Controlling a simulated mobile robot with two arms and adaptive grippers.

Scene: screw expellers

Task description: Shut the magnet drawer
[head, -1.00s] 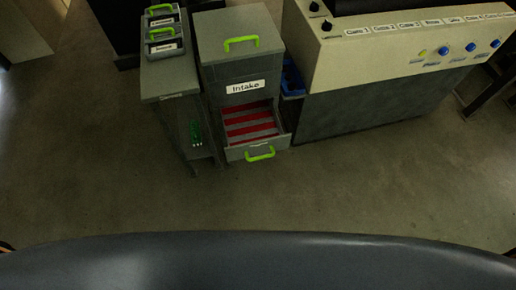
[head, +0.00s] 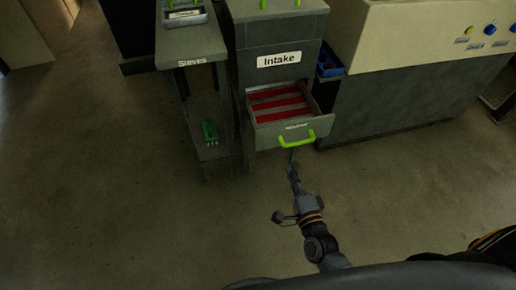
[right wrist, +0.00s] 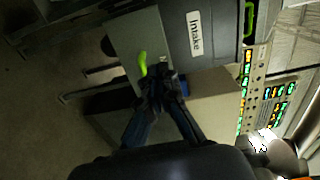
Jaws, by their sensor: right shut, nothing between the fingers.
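The magnet drawer (head: 268,134) is a grey drawer low in the grey Intake cabinet. It stands pulled out, with red and grey stripes showing inside and a bright green handle (head: 297,139) on its front. A small label on its front is too blurred to read surely. My right gripper (head: 292,157) is shut and empty, just below and in front of the handle. In the right wrist view the fingertips (right wrist: 161,72) are close beside the green handle (right wrist: 142,63); I cannot tell whether they touch. My left gripper is not in view.
The Intake cabinet (head: 278,38) stands between a narrow Sieves stand (head: 186,45) on the left and a large console (head: 390,95) on the right. A green item (head: 209,129) sits on the stand's lower shelf. A blue tray (head: 329,66) is beside the cabinet. The floor in front is clear.

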